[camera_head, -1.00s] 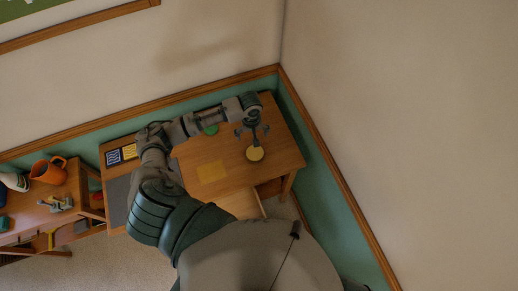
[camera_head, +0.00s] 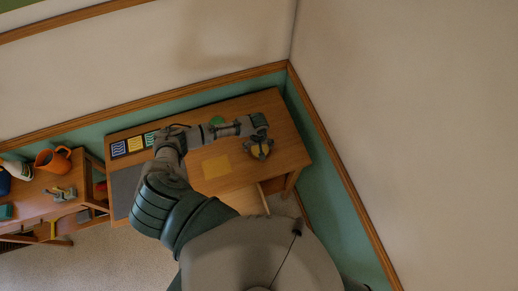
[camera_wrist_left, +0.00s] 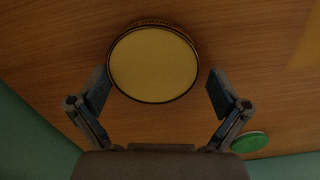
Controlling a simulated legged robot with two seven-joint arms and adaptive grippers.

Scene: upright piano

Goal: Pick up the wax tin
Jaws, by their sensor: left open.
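The wax tin (camera_wrist_left: 153,64) is a round, flat tin with a yellow lid and a dark rim. It sits on the wooden table in the left wrist view, just ahead of and between my fingertips. My left gripper (camera_wrist_left: 155,92) is open, with one finger on each side of the tin's near edge, and does not hold it. In the head view, my left gripper (camera_head: 259,149) is over the tin (camera_head: 260,152) near the table's right end and partly hides it. My right gripper is not in view.
A green disc (camera_wrist_left: 249,142) lies on the table (camera_head: 277,115) near the gripper. An orange jug (camera_head: 53,160) stands on a side shelf. Walls border the table's back and right.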

